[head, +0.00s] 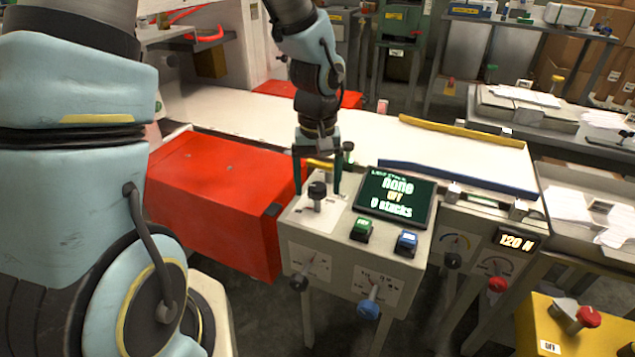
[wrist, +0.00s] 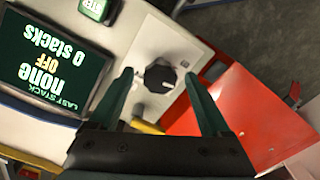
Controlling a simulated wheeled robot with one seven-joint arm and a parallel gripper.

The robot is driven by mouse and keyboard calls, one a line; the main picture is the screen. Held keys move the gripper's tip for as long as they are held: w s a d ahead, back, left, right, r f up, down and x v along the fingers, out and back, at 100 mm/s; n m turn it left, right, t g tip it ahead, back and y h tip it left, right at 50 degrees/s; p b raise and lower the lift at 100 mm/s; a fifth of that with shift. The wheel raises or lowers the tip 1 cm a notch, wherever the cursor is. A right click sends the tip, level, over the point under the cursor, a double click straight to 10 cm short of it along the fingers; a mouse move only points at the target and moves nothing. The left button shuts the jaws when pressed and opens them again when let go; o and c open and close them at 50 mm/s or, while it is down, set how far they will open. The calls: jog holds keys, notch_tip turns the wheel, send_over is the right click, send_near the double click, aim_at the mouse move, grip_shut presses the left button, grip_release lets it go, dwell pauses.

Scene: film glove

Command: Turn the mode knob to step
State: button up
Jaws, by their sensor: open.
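A black knob (head: 317,190) stands on a white plate on top of the grey control box (head: 337,236), at the left. I take it as the mode knob, but its markings are too small to read. My gripper (head: 317,186) points down at it, open, with one finger on each side in the head view. In the wrist view the knob (wrist: 159,76) shows between and just past the fingertips (wrist: 158,78); I cannot tell whether they touch it. The screen (head: 396,195) beside it reads "LAST STACK none OFF 0 stacks".
A green button (head: 361,230) and a blue button (head: 406,243) sit below the screen. The box front has a black knob (head: 299,282) and a blue knob (head: 369,307). A red box (head: 215,200) adjoins on the left. A blue bar (head: 455,178) lies behind the screen.

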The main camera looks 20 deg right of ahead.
grip_shut()
dwell(0.8)
